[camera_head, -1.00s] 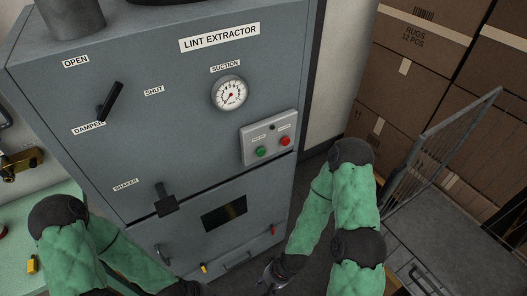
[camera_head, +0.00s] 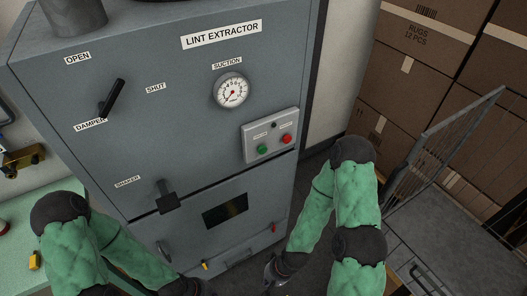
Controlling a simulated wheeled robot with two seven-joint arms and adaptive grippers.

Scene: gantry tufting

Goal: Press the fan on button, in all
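The grey lint extractor cabinet (camera_head: 165,130) stands in front of me. Its button box (camera_head: 270,135) is on the right of the front face, with a green button (camera_head: 262,149) and a red button (camera_head: 287,139) under small labels too small to read. A small dark dot sits above them. My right gripper (camera_head: 270,278) is low at the bottom of the view, below and apart from the box; its fingers are mostly cut off. My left arm comes in from the left, and its gripper is below the picture edge.
The suction gauge (camera_head: 231,91) is above the box. The damper lever (camera_head: 112,98) and the shaker handle (camera_head: 166,196) stick out from the cabinet. A wire cart (camera_head: 440,150) and stacked cartons (camera_head: 415,75) stand at the right. A green worktop (camera_head: 25,215) is at the left.

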